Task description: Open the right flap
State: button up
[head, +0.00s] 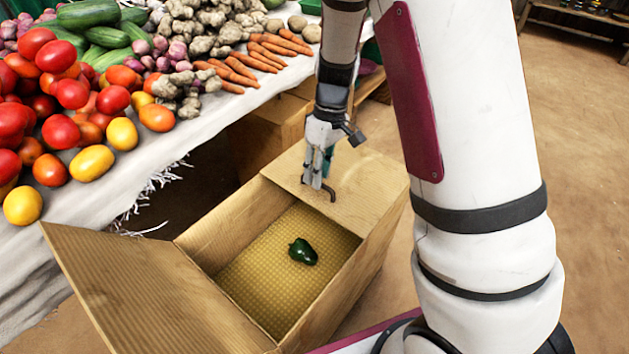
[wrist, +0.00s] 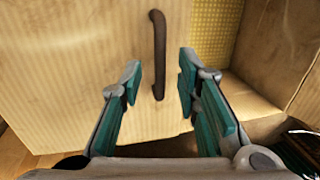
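The cardboard box stands on the ground with its left flap (head: 135,290) folded outward. Its right flap (head: 362,185) lies closed over the right part of the opening and also fills much of the wrist view (wrist: 80,80). A dark curved handle (head: 322,191) is on the right flap near its free edge. In the wrist view the handle (wrist: 157,55) lies between the two teal-padded fingers of my gripper (wrist: 160,85), with gaps on both sides. My gripper (head: 317,180) is open over the handle. Contact with the flap cannot be told.
A dark green pepper (head: 303,251) lies on the box's yellow textured floor. A cloth-covered stall table (head: 215,110) with vegetables stands to the left and behind. Another box (head: 270,130) is behind the open one. Bare ground is free at the right.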

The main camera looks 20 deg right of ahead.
jog(key=shift+a+f, duration=0.1)
jog(key=shift+f, duration=0.3)
grip_shut()
jog(key=shift+r, duration=0.1)
